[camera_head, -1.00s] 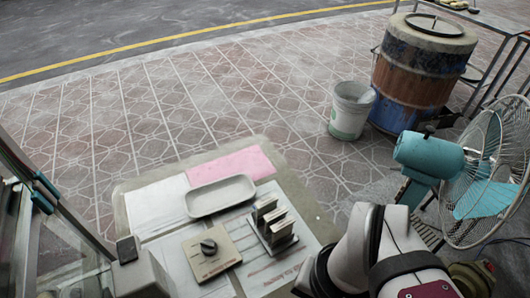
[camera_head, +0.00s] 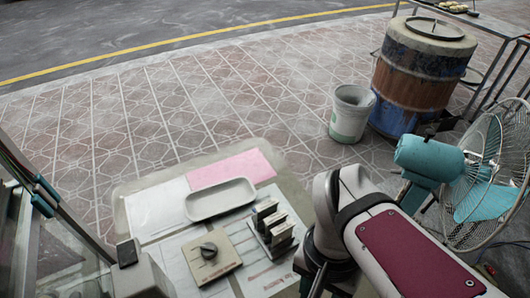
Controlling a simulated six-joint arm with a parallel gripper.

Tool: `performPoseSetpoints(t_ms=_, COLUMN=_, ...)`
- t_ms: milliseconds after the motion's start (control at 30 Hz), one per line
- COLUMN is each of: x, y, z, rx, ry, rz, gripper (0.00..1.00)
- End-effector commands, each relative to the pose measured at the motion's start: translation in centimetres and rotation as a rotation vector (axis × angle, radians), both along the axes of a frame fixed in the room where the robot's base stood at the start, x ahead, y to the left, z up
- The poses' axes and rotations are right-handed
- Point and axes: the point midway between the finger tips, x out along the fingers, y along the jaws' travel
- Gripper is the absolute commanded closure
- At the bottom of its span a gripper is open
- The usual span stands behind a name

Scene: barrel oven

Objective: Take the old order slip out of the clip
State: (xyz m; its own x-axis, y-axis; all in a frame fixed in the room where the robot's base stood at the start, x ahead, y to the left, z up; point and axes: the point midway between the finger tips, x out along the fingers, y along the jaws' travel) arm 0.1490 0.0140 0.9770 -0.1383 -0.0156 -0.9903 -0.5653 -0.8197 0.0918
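A small rack (camera_head: 262,243) with three upright pale pieces (camera_head: 282,236) stands on the counter at the lower middle. I cannot tell whether one of these is the clip or holds the old order slip. A pink sheet (camera_head: 230,167) and a white sheet (camera_head: 155,207) lie flat at the counter's back. A printed sheet lies under the rack. My arm comes in from the lower right, its bend just right of the rack. My gripper is not visible; the arm's end runs down past the bottom edge.
A pale oval tray (camera_head: 220,199) lies behind a beige dial box (camera_head: 211,255). A dark-topped block (camera_head: 128,252) is at the counter's left, beside glass panels. A teal fan (camera_head: 485,170), white bucket (camera_head: 350,113) and barrel oven (camera_head: 421,75) stand beyond the counter.

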Motion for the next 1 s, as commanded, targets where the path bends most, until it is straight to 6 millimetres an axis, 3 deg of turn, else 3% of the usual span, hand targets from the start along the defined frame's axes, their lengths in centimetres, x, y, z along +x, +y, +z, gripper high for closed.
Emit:
performPoseSetpoints(t_ms=67, x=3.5, y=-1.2, z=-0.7, rx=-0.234, ry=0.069, rz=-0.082, gripper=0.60)
performPoseSetpoints(t_ms=167, x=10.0, y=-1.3, z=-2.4, rx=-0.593, ry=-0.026, rz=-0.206, gripper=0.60)
performPoseSetpoints(t_ms=300, x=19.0, y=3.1, z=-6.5, rx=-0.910, ry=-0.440, rz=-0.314, gripper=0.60)
performPoseSetpoints(t_ms=400, x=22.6, y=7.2, z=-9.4, rx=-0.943, ry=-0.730, rz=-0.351, gripper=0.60)
performPoseSetpoints(t_ms=567, x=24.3, y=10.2, z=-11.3, rx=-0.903, ry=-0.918, rz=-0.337, gripper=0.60)
performPoseSetpoints(t_ms=667, x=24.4, y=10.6, z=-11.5, rx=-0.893, ry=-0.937, rz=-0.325, gripper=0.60)
performPoseSetpoints(t_ms=767, x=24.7, y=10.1, z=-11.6, rx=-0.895, ry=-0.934, rz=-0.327, gripper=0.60)
performPoseSetpoints(t_ms=1000, x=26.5, y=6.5, z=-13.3, rx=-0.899, ry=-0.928, rz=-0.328, gripper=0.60)
